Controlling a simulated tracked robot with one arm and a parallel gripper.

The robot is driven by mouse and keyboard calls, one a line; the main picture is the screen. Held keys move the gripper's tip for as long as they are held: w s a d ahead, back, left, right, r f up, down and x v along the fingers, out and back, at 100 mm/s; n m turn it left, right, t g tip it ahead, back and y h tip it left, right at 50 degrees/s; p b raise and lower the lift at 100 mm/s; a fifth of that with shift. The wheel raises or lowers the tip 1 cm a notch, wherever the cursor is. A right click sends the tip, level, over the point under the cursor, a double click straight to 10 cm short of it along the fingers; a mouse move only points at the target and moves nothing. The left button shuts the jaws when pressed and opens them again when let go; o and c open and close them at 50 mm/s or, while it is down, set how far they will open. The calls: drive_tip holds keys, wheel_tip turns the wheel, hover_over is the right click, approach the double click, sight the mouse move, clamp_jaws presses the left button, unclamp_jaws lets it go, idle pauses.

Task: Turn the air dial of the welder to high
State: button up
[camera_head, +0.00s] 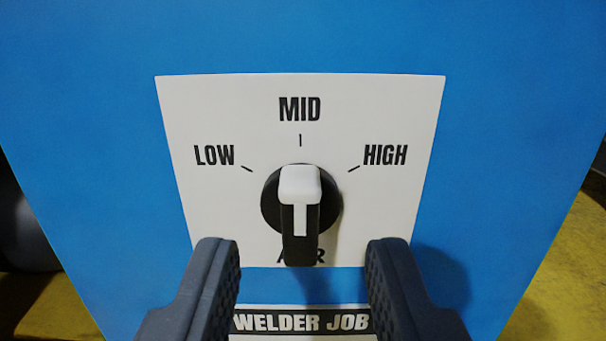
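The welder (300,40) is a blue box with a white dial plate (215,205) on its face. The air dial (301,195) is a round black knob with a black bar handle and a white pointer stripe. The handle stands upright, its white end toward the MID mark (300,140). LOW (214,156) is printed at the left and HIGH (385,155) at the right, each with a tick. My gripper (302,245) is open and empty. Its dark ridged fingers are to the left and right of the handle's lower end, apart from it. The handle partly hides the label below.
A black label reading WELDER JOB (301,322) is below the plate, between my fingers. A yellow floor (560,270) shows at both lower sides. A dark object (25,235) stands at the left edge. The blue face around the plate is clear.

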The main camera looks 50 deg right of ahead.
sight(297, 216)
drive_tip(key=shift+x, duration=1.7)
clamp_jaws()
drive_tip(key=shift+a, duration=0.25)
drive_tip(key=shift+d, duration=0.1)
